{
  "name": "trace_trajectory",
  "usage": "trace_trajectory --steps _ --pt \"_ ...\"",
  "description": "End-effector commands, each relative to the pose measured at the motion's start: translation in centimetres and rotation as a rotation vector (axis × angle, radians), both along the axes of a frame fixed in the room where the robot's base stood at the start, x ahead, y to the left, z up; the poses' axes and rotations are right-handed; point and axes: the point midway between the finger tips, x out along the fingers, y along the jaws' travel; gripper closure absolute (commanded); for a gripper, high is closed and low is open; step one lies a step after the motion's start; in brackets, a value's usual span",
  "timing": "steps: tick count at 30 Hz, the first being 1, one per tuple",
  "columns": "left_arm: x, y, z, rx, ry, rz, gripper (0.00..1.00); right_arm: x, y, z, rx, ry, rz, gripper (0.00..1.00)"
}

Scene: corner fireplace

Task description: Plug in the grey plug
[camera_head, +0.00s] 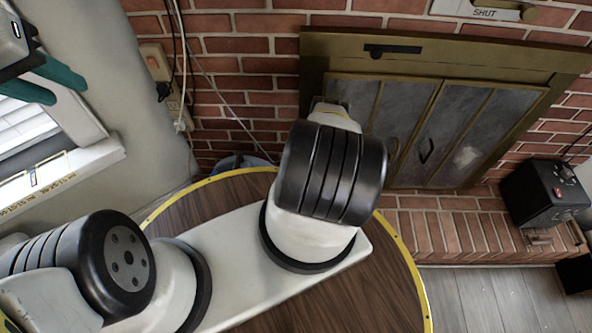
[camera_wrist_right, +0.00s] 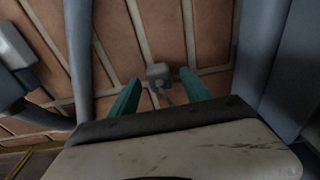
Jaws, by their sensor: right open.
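A small grey plug (camera_wrist_right: 158,71) with a thin cord below it shows against brick in the right wrist view. My right gripper (camera_wrist_right: 159,76) is open, its two teal fingers apart. The plug appears in the gap between the fingertips; I cannot tell how far beyond them it is. In the head view the right gripper and the grey plug are not seen. My left gripper (camera_head: 70,93) is at the upper left by the window, its teal fingers apart and empty. A wall outlet (camera_head: 177,106) with a white plug (camera_head: 180,125) is on the brick wall.
A beige box (camera_head: 155,62) with a dark plug below it is beside the outlet, and cords hang there. A round wooden table (camera_head: 376,290) lies under my arm. The fireplace (camera_head: 408,125) and a black box (camera_head: 546,192) are at right. Grey tube-like shapes flank the right wrist view.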

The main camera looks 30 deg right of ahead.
Motion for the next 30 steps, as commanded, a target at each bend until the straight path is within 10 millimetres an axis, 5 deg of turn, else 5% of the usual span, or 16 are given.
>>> trace_trajectory --steps 9,18,30 --pt "0.00 0.00 0.00 0.000 0.000 0.000 0.64 0.02 -0.05 -0.01 0.000 -0.001 0.000 0.44" --pt "-0.01 0.00 0.01 0.000 0.000 0.000 0.64 0.03 -0.04 0.01 0.000 -0.001 0.000 1.00" --pt "0.00 0.00 0.00 0.000 0.000 0.000 0.64 0.13 -0.13 0.46 -0.002 -0.001 0.000 1.00"
